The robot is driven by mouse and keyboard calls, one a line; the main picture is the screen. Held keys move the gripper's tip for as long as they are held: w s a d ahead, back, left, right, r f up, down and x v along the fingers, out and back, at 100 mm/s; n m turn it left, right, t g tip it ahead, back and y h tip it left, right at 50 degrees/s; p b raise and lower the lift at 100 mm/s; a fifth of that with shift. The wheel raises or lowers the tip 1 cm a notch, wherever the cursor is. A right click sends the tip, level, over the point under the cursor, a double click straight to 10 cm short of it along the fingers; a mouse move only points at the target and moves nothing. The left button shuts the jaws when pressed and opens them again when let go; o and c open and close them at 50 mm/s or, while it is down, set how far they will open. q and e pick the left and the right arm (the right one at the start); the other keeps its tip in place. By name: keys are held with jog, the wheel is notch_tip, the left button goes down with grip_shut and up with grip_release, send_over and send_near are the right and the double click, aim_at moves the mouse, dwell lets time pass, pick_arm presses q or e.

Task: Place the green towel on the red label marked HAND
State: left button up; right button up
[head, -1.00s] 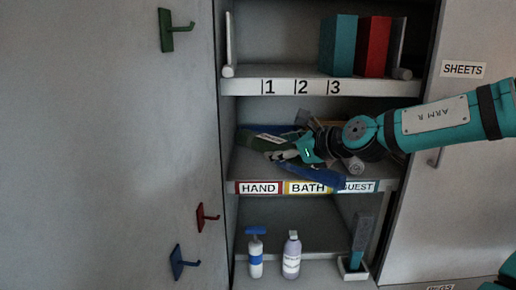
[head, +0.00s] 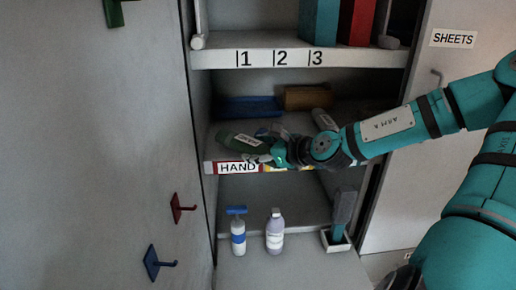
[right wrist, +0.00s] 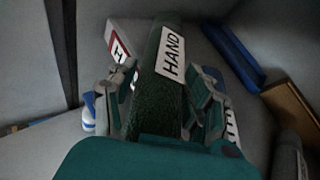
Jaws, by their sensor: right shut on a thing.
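The green towel (head: 229,140) is rolled and bears a white HAND tag. It lies over the left part of the middle shelf, behind the red label marked HAND (head: 238,168) on the shelf's front edge. My right gripper (head: 268,152) is shut on the towel. In the right wrist view the towel (right wrist: 158,95) runs between the fingers of my right gripper (right wrist: 162,100), and part of the red-bordered label (right wrist: 121,46) shows beyond it. I cannot tell if the towel touches the shelf. My left gripper is not in view.
A blue towel (head: 248,106) and a brown one (head: 308,97) lie at the shelf's back; a grey roll (head: 325,119) is right of my gripper. The upper shelf (head: 225,58) is close above. Bottles (head: 275,232) stand below. The cabinet's left wall is near.

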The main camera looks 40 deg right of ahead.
jog(key=shift+f, duration=0.25)
jog(key=shift+f, duration=0.15)
jog(key=o, duration=0.9)
